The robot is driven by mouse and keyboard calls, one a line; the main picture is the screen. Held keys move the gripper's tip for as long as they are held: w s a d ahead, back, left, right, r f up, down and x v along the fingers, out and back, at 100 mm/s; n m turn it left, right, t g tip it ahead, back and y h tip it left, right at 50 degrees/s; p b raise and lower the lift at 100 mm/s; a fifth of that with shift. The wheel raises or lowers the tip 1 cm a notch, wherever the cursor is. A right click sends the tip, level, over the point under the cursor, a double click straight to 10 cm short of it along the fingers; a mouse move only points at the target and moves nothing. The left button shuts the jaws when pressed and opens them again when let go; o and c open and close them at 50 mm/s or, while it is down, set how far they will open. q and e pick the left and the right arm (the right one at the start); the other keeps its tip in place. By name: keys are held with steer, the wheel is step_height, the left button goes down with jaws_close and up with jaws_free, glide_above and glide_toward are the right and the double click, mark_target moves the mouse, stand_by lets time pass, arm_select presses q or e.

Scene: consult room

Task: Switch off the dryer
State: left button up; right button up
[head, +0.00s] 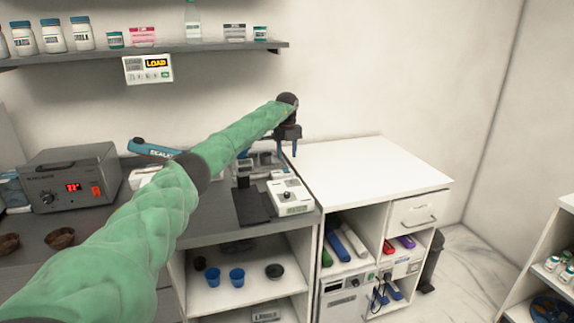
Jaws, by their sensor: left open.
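A grey box-shaped device (72,180) stands on the dark counter at the left. It has a black knob, a lit red display and a red switch (96,191) on its front; it may be the dryer, but its label is too small to read. My left arm, in a green sleeve, reaches across the view to the right of this device. My left gripper (286,150) is open, pointing down above the back of the counter near its right end, well apart from the grey device. Nothing shows between its fingers. My right gripper is out of view.
A white device with a dial (290,197) sits below my left gripper. A white cabinet (375,175) with a bare top stands at the right; another boxed device (345,296) is inside it. A wall shelf (150,53) holds jars. Brown bowls (60,238) lie before the grey device.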

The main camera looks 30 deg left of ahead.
mark_target(287, 171)
arm_select(q)
step_height(287, 171, down, 4)
steer(key=shift+r+p, duration=0.1)
steer(key=shift+p, duration=0.4)
steer(key=shift+f, duration=1.25)
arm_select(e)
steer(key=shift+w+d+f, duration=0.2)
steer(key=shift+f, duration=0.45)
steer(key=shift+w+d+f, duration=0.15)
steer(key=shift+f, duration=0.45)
